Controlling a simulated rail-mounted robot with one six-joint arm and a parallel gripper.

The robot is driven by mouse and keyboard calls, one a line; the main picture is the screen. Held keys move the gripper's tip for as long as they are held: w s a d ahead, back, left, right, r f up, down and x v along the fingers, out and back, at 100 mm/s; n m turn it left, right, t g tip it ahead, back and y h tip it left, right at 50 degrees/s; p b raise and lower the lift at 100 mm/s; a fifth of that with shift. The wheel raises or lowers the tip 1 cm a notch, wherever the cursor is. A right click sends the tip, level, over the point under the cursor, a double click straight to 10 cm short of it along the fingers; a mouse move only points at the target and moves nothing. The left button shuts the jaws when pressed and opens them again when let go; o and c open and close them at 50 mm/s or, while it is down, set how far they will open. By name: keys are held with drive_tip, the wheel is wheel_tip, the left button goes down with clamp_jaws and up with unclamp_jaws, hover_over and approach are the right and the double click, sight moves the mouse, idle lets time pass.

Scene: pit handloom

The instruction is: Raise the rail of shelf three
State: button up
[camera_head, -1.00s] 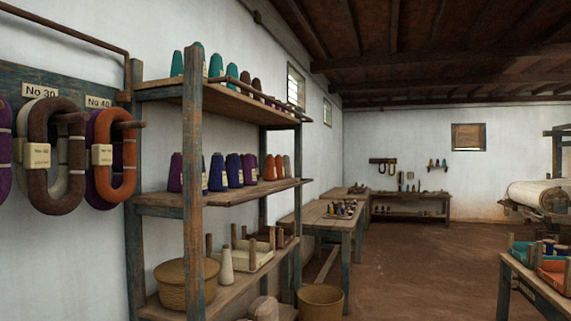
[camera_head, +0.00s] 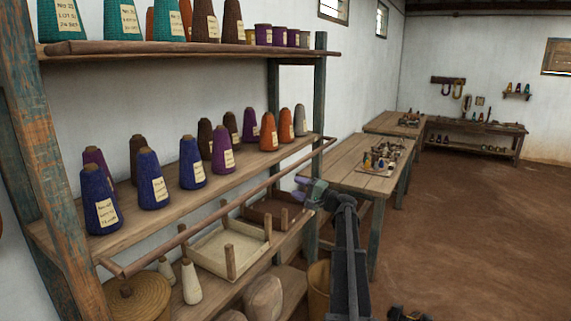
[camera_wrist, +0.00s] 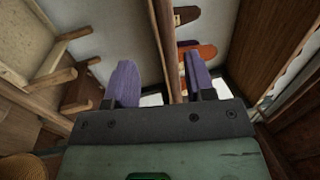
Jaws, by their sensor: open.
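A long wooden rail (camera_head: 222,212) slants along the front of the middle shelf (camera_head: 180,185), which holds several cones of yarn. It sits below the shelf's edge at the left and meets the shelf's level near the right post. My gripper (camera_head: 308,190) is by the right part of this rail, at the right post. In the wrist view my gripper (camera_wrist: 160,82) is open, with purple fingers on both sides of a wooden bar (camera_wrist: 167,40), which looks like the rail. I cannot tell whether the fingers touch it. No shelf number is readable.
The top shelf (camera_head: 150,55) holds teal and brown cones. Below are a wooden tray frame (camera_head: 225,245), a lidded basket (camera_head: 140,298) and pale cones. A worktable (camera_head: 345,175) stands beyond the rack.

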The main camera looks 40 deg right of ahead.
drive_tip(key=r+p+x, duration=0.1)
drive_tip(key=p+x, duration=0.1)
drive_tip(key=x, duration=0.8)
drive_tip(key=shift+w+a, duration=0.2)
drive_tip(key=shift+a, duration=0.2)
clamp_jaws()
